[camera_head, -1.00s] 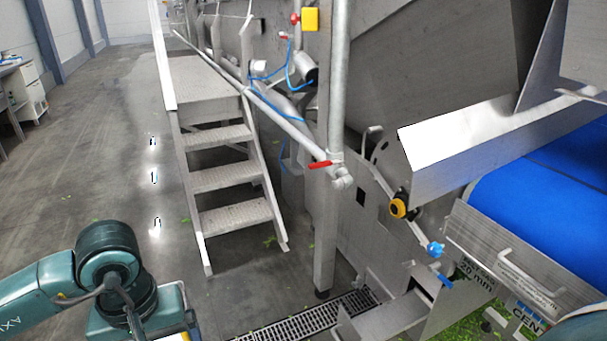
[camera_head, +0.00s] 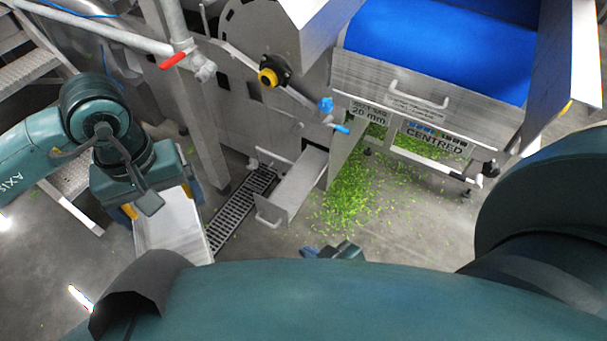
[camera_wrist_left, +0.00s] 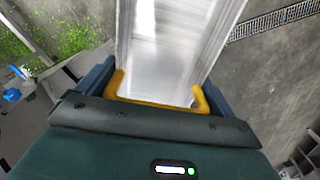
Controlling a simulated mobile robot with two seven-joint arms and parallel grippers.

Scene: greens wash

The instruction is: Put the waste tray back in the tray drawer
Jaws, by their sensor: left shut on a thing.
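My left gripper (camera_head: 160,202) is shut on the waste tray (camera_head: 172,234), a long, shiny metal tray held above the floor at the lower left of the head view. In the left wrist view the tray (camera_wrist_left: 170,45) runs away from the yellow fingertips of the gripper (camera_wrist_left: 156,92). The tray drawer (camera_head: 301,180), a grey metal box with a bar handle, stands out from the machine's base, to the right of the tray and apart from it. Part of my right gripper (camera_head: 336,251) shows beyond my body; its jaws cannot be made out.
A floor drain grate (camera_head: 240,208) lies between the tray and the drawer. Green leaf scraps (camera_head: 362,190) cover the floor right of the drawer. A blue conveyor belt (camera_head: 440,40) stands above. A metal post (camera_head: 200,120) and steps (camera_head: 30,65) are at the left.

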